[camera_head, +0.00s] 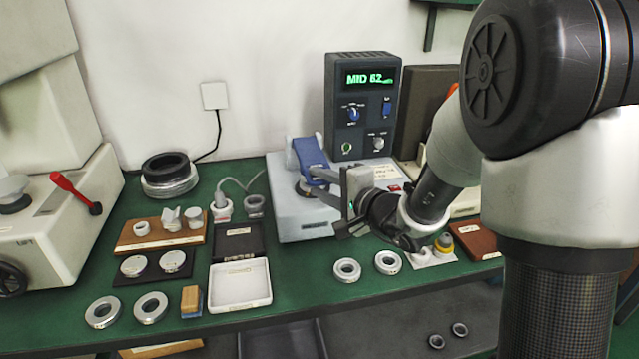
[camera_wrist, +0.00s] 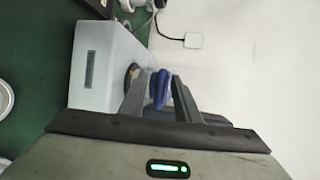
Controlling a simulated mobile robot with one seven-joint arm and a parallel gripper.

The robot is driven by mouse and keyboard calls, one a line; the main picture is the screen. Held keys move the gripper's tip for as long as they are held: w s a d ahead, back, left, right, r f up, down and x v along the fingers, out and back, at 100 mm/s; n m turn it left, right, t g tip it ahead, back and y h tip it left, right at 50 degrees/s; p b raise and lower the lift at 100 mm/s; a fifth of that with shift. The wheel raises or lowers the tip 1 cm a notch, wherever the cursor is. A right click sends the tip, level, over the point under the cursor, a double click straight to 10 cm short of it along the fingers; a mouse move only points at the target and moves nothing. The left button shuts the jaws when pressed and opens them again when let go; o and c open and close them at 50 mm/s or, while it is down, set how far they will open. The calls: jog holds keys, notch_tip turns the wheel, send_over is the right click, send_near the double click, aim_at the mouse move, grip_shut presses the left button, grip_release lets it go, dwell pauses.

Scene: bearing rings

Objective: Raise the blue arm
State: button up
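The blue arm (camera_head: 310,157) sits on top of a pale grey instrument box (camera_head: 300,232) at the back of the bench. It is tilted. In the wrist view the blue arm (camera_wrist: 160,88) shows between the fingers of my gripper (camera_wrist: 159,78), near their tips. In the head view my gripper (camera_head: 312,183) reaches in from the right, close to the blue arm. The two fingers stand apart, with no clear grip on the blue arm. Whether either finger touches it I cannot tell. The fingers partly hide the arm's lower part.
A dark display unit (camera_head: 362,105) stands behind the box. A white machine with a red lever (camera_head: 75,190) is at the left. Metal rings (camera_head: 347,270), a white tray (camera_head: 240,286) and a wooden block (camera_head: 191,300) lie in front. Bare green bench shows in front of the box.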

jog(key=shift+w+a, duration=0.2)
jog(key=shift+f, duration=0.15)
grip_shut()
